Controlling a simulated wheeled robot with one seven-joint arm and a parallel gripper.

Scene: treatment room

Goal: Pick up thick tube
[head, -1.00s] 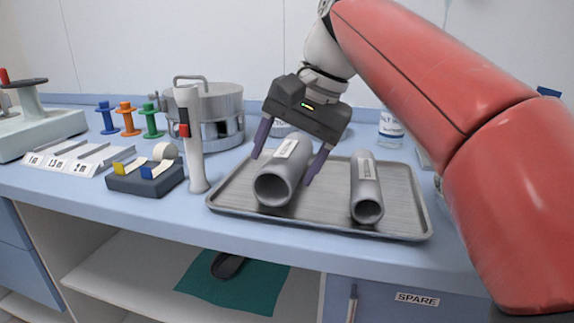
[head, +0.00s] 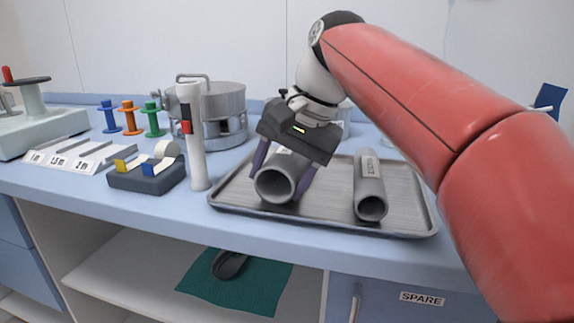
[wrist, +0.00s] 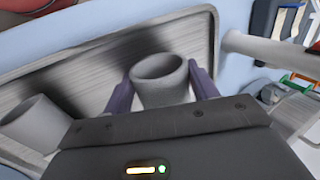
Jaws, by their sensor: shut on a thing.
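The thick tube (head: 276,182) is a wide grey hollow cylinder at the left of the metal tray (head: 320,212), its open end facing the front. My gripper (head: 281,185) comes down over it from above, with purple fingers on both sides, shut on it. In the wrist view the thick tube (wrist: 160,82) sits between the two fingers (wrist: 161,90). It appears to be at the tray's surface; I cannot tell whether it touches it. A thinner grey tube (head: 369,190) with a white label lies at the tray's right and also shows in the wrist view (wrist: 36,128).
A white upright handle with a red switch (head: 193,140) stands just left of the tray. A dark block with yellow and blue clips (head: 147,178) and a steel drum (head: 222,115) are further left and behind. The tray's middle is bare.

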